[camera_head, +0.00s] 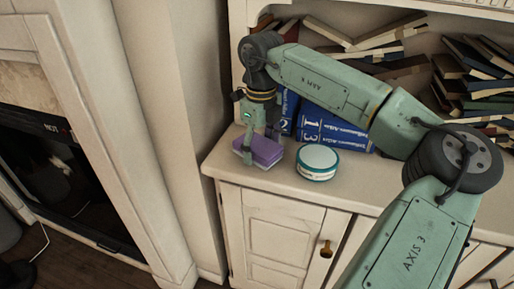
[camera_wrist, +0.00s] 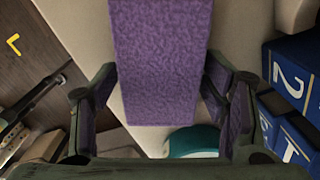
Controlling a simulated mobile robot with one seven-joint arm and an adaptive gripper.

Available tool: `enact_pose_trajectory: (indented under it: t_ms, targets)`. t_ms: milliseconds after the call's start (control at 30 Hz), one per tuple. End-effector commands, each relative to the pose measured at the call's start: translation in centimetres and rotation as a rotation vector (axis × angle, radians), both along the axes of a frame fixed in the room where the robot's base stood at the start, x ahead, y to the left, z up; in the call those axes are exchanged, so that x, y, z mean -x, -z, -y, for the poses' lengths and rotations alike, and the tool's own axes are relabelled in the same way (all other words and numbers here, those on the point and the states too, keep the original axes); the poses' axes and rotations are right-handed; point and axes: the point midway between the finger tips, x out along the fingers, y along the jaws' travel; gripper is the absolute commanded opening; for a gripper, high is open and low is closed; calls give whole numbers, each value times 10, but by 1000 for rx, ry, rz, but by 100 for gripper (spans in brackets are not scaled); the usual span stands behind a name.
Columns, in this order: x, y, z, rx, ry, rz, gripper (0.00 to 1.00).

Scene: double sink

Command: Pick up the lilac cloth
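The lilac cloth (camera_head: 266,152) looks like a thick purple block with a pale lower side. It is on the white cabinet top (camera_head: 225,163), near its left front corner. In the wrist view the cloth (camera_wrist: 160,60) has a fuzzy surface and extends from the top edge down between my fingers. My gripper (camera_head: 259,144) is down at the cloth, with one finger on either side of it. In the wrist view my gripper's fingers (camera_wrist: 160,80) are spread apart, close to the cloth's edges. I cannot tell whether they touch it.
Several books (camera_head: 480,75) lean and lie at the back right. A wall (camera_head: 185,80) rises to the left.

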Motion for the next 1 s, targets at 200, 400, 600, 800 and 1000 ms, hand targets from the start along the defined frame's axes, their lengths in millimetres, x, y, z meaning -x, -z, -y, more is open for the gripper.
enact_pose_trajectory:
  t_ms: [200,400,600,800,1000]
  targets:
    - [0,0,0,0,0,0,50]
    - [0,0,0,0,0,0,37]
    - [0,0,0,0,0,0,31]
    - [0,-5,0,1,0,2,31]
    - [-1,-26,0,1,1,3,31]
